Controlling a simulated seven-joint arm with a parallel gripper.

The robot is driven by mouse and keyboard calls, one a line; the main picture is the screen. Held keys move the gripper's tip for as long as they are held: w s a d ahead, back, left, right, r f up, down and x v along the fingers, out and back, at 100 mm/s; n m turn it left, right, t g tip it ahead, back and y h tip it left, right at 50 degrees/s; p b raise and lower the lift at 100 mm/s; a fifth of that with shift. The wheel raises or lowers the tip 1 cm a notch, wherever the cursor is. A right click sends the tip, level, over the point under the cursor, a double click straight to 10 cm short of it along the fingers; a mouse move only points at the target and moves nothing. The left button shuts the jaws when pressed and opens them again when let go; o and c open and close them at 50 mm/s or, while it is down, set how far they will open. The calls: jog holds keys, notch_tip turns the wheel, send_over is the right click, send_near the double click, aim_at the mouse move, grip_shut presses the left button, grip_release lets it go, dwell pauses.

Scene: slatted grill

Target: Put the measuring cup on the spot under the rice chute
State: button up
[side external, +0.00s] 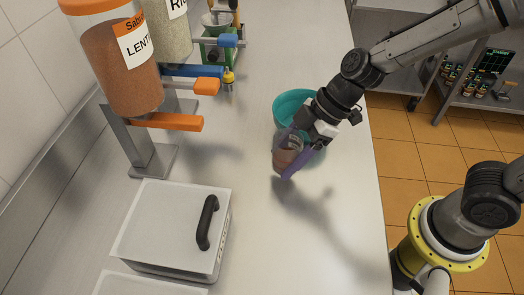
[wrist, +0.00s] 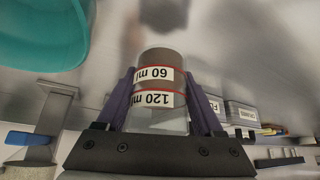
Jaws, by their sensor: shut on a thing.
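My gripper (side external: 290,156) has purple fingers and is shut on the measuring cup (side external: 284,160), near the middle of the counter in the side view.
A teal bowl (side external: 290,104) stands just behind the cup. The lentil dispenser (side external: 122,72) with its orange lever (side external: 172,122) stands at left. A lidded box (side external: 165,228) with a black handle is at front left. A small scale-like green stand (side external: 212,50) is at the back.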

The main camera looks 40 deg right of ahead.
jog(key=shift+s+d, duration=0.45)
jog(key=shift+s, duration=0.25)
jog(key=w+d+r+m+t+h, duration=0.1)
jog(key=w+d+r+m, duration=0.1)
jog(key=w+r, duration=0.55)
jog(key=w+d+r+m+t, duration=0.1)
jog(key=w+d+r+m, duration=0.3)
jog(key=w, duration=0.7)
jog(key=shift+n+h, duration=0.3)
jog(key=shift+n, duration=0.5)
jog(key=f, duration=0.9)
jog(key=w+a+f, duration=0.1)
jog(key=f, duration=0.4)
jog(key=w+a, duration=0.2)
jog(key=shift+w+a+r, duration=0.2)
jog(key=shift+w+a, duration=1.4)
jog(key=shift+w+a+f, duration=0.2)
jog(key=shift+f, duration=0.35)
